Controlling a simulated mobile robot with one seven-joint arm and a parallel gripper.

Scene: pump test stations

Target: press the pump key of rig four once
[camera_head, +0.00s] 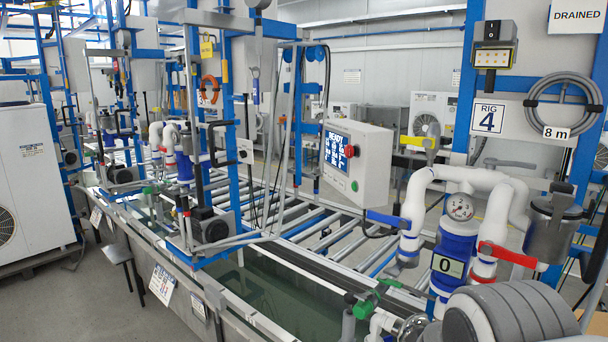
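The rig four sign (487,119) hangs on the blue frame at the upper right. A white control box (370,168) stands at the middle right, left of the sign. On its left-facing front are a blue screen (336,150) reading READY, a red button (350,151) and a green button (355,186). Small labels beside the screen are too small to read, so I cannot tell which button is the pump key. Below the sign is a blue and white pump (456,245) with a gauge (460,206) and a counter showing 0. My gripper is not in view.
A water trough (270,300) with rails runs along the middle. A blue-handled valve (388,219), a red-handled valve (508,255) and white pipes (470,178) crowd the right.

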